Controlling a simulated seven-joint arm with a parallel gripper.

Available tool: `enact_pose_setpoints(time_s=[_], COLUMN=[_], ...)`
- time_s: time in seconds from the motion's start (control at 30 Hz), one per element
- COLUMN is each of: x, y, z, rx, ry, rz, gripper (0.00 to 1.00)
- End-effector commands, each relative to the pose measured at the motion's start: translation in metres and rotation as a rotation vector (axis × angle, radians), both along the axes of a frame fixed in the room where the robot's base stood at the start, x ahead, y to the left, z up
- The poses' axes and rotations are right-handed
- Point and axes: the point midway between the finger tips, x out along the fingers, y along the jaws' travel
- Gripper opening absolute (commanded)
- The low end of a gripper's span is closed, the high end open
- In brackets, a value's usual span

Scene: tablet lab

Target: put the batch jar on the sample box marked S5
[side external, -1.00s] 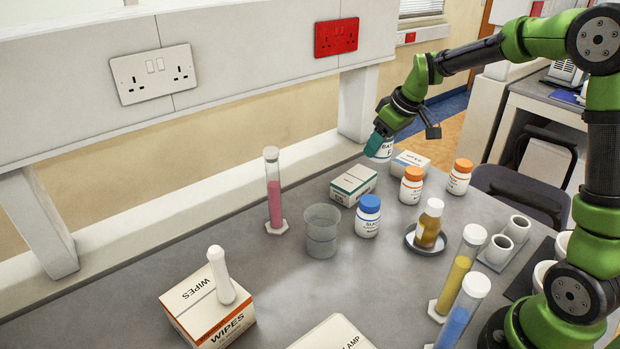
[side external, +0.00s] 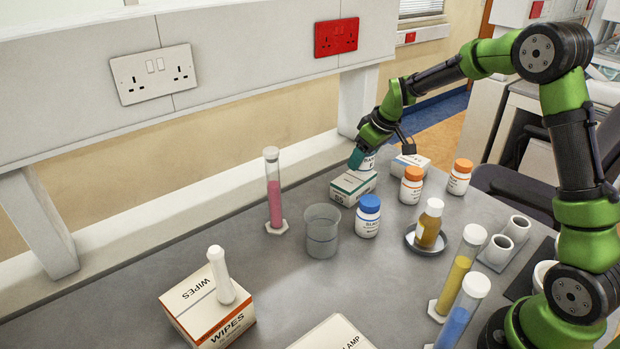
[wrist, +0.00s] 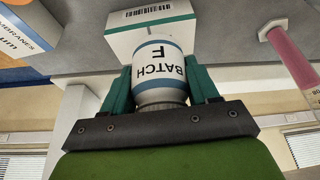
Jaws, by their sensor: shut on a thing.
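The batch jar (wrist: 158,73) is white with a blue band and reads "BATCH F" in the wrist view. My gripper (wrist: 160,88) is shut on it, with one teal finger on each side. In the side view my gripper (side external: 362,160) holds the jar (side external: 368,163) at the sample box marked S5 (side external: 350,190), a white box with a green stripe. The jar appears over the back part of the box top; whether it touches the top I cannot tell. The box also shows beyond the jar in the wrist view (wrist: 150,22).
Another white box (side external: 415,163) stands just right of S5. Orange-capped jars (side external: 411,186), a blue-capped jar (side external: 367,217) and a beaker (side external: 322,232) stand close in front and beside. A pink cylinder (side external: 274,195) is to the left.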

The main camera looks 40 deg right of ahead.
Motion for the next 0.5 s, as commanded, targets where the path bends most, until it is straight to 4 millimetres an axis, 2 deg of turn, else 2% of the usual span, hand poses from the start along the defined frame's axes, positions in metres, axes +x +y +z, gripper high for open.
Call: enact_pose_setpoints(time_s=[0.1,0.2,0.27,0.5], x=[0.019,0.027,0.029,0.028], y=[-0.003,-0.005,-0.005,-0.005], z=[-0.002,-0.002,-0.004,-0.034], rx=[0.0,0.0,0.0,0.002], ry=[0.0,0.0,0.0,0.003], rz=[0.0,0.0,0.0,-0.001], gripper=[0.21,0.21,0.21,0.21])
